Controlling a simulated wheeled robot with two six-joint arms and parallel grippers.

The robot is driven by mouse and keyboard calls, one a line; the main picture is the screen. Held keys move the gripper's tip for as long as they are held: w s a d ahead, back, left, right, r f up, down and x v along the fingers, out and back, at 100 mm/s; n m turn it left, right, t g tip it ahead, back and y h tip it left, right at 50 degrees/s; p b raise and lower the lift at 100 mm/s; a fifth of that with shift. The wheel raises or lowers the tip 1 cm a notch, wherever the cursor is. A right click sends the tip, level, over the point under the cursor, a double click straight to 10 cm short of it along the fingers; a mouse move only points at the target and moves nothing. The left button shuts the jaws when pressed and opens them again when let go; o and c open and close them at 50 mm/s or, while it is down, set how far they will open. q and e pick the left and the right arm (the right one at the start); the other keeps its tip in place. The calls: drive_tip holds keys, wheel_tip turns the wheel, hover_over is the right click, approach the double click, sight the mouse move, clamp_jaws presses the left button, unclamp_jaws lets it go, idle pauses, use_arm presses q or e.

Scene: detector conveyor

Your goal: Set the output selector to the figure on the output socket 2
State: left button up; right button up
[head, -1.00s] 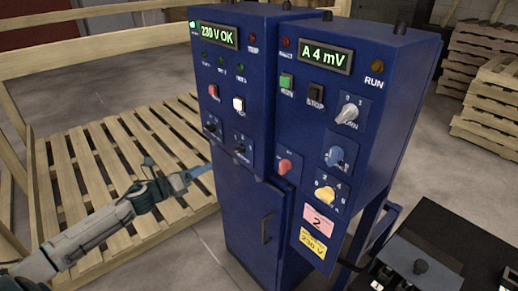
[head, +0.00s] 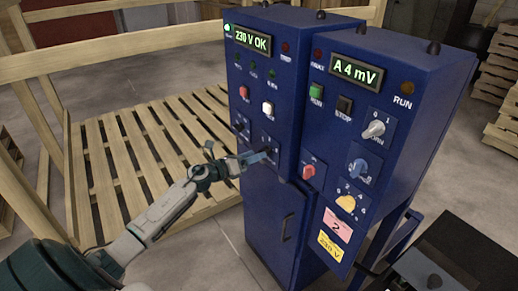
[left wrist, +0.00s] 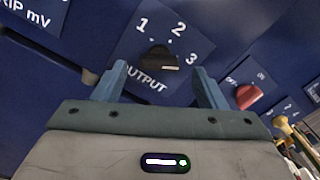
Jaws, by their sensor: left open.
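The output selector is a dark knob (left wrist: 158,60) on a blue plate marked 1, 2, 3 and OUTPUT in the left wrist view. I cannot tell surely which figure it points at. Its plate is partly hidden by my gripper in the head view. My left gripper (left wrist: 158,84) is open, its blue fingers on either side of the knob's lower area, apart from it as far as I can see. In the head view the gripper (head: 260,156) is at the left cabinet's front. A pink label (head: 337,226) with a figure like 2 is low on the right cabinet.
A red knob (left wrist: 248,96) is right of the selector. A yellow label (head: 330,246) reading 230 V sits under the pink one. Other knobs, including a blue one (head: 358,170), are on the right cabinet.

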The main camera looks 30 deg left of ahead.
use_arm(q)
drive_tip(key=x, duration=0.3)
drive_tip(key=shift+p, duration=0.35)
drive_tip(key=shift+s, duration=0.1)
drive_tip(key=c, duration=1)
